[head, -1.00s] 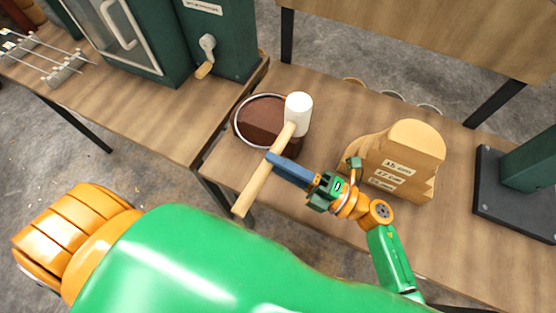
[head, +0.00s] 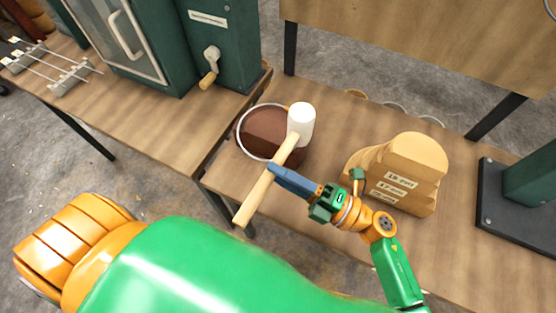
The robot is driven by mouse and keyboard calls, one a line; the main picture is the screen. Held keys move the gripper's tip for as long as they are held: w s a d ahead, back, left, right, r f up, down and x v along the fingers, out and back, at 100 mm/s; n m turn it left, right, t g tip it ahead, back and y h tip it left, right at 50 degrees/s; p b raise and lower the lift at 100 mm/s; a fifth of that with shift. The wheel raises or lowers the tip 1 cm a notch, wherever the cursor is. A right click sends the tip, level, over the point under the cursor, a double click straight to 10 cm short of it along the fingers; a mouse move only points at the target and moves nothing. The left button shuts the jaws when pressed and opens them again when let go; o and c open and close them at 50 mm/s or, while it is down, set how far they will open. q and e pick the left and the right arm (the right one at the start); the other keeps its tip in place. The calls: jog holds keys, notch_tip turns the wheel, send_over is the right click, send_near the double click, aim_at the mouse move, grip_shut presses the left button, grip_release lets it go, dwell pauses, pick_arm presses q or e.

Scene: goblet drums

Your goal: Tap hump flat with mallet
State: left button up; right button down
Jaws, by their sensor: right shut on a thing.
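My right gripper (head: 276,174) is shut on the wooden handle of a mallet (head: 257,196). The mallet's white head (head: 301,118) is over the right side of a round drum (head: 264,131) with a brown top and a pale metal rim. I cannot tell whether the head touches the drum. The head and handle hide part of the drum's right side. No hump can be made out on the visible brown surface. My left gripper is not in view.
Stacked tan wooden forms with size labels (head: 402,172) stand right of my right gripper. A green cabinet with a crank (head: 211,66) stands at the back left. Metal rods on stands (head: 70,75) lie far left. A dark metal base (head: 510,205) is at the right.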

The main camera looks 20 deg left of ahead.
notch_tip(320, 180, down, 9)
jog(key=b, duration=0.8)
notch_tip(320, 180, up, 9)
jog(key=p, duration=0.7)
jog(key=shift+s+d+f+p, duration=0.15)
jog(key=shift+s+p, duration=0.05)
jog(key=shift+p, duration=0.15)
